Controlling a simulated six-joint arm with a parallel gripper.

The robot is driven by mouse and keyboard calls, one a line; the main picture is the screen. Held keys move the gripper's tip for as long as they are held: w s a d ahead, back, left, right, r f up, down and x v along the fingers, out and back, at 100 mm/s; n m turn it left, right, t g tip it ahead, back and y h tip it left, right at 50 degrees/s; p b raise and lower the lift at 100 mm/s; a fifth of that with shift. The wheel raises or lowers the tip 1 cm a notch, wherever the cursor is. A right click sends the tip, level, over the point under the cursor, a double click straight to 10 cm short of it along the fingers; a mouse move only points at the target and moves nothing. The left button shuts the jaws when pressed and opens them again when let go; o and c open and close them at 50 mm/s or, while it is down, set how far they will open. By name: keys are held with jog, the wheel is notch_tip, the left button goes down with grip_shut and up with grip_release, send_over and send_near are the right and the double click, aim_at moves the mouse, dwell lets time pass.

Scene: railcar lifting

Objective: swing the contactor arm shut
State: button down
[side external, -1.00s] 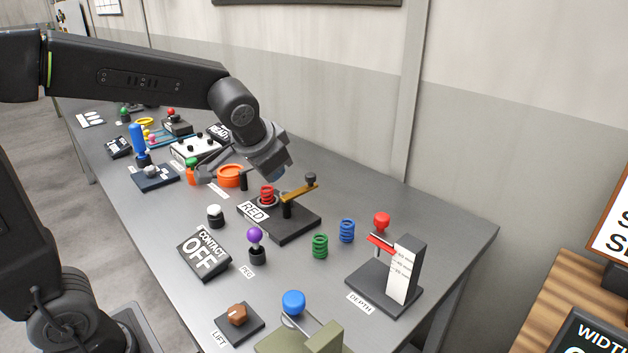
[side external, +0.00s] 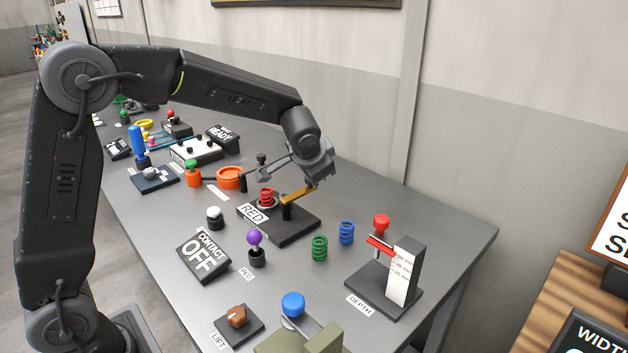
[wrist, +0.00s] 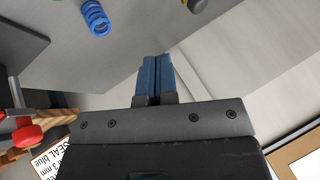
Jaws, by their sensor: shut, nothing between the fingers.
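The contactor arm (side external: 297,195) is a brass-coloured bar on a post, on a black base (side external: 289,231) beside a red coil (side external: 266,197). It stands swung out to the right, away from the coil. A sign (side external: 204,256) reads CONTACT OFF.
Green (side external: 320,247) and blue (side external: 347,231) springs stand right of the base; the blue one also shows in the wrist view (wrist: 96,18). A depth gauge (side external: 403,268) with a red knob stands farther right. A purple-topped peg (side external: 254,240) stands in front.

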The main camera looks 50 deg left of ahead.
send_near(316, 189)
notch_tip(316, 189, down, 4)
jog(key=w+d, duration=0.1)
jog(key=d, duration=0.1)
jog(key=shift+w+a+r, duration=0.1)
jog(key=shift+w+a, duration=0.25)
jog(key=shift+a, duration=0.45)
jog(key=shift+w+a+r, duration=0.1)
jog(key=shift+w+a, duration=0.2)
jog(key=shift+a, duration=0.55)
